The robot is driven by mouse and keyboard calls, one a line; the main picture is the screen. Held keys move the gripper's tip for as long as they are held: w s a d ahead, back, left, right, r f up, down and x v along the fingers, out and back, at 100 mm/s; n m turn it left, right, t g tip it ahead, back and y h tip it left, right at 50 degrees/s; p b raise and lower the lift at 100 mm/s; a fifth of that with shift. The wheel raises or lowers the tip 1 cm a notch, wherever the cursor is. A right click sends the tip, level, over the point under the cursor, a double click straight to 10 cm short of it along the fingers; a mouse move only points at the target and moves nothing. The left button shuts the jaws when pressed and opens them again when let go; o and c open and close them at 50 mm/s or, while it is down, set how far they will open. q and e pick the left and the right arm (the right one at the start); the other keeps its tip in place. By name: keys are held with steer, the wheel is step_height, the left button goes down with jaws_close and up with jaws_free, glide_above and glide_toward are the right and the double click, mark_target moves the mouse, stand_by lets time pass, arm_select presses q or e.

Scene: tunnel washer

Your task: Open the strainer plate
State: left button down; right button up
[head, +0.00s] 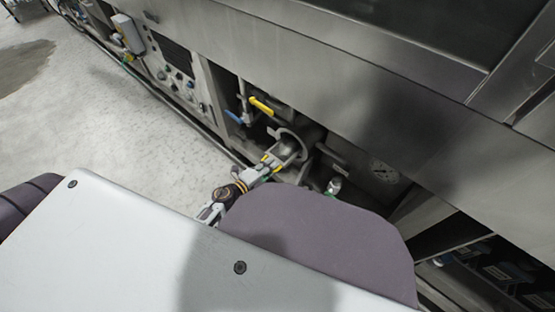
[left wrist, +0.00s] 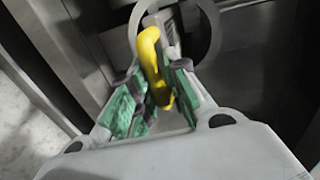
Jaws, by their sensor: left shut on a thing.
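My left gripper (head: 272,164) reaches into the recess under the machine's steel side panel. In the left wrist view its green-padded fingers (left wrist: 155,95) are shut on a yellow handle (left wrist: 152,62), which runs up between them. Yellow also shows at the fingertips in the head view. A round grey ring-shaped part (head: 291,146), apparently the strainer plate, is just beyond the fingertips; its curved edge (left wrist: 208,28) shows behind the handle in the left wrist view. How the handle joins it is hidden. My right gripper is not clearly in view.
A yellow lever (head: 262,106) and a blue lever (head: 233,117) sit above left of the gripper. A round gauge (head: 384,171) is at right. A small pale fitting (head: 335,187) stands nearby. A control panel (head: 174,75) is farther left. The pale floor (head: 110,120) at left is clear.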

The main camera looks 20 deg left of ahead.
arm_select(q)
steer(key=f+v, duration=0.2)
steer(key=v, duration=0.9)
steer(key=shift+s+d+f, duration=0.15)
steer(key=shift+s+f, duration=0.4)
steer(key=c, duration=1.5)
jaws_free()
steer(key=shift+c, duration=0.2)
steer(key=shift+o, duration=0.3)
steer(key=shift+w+r, duration=0.1)
steer(key=shift+w+r, duration=0.1)
steer(key=shift+r, duration=0.05)
steer(key=v, duration=1.2)
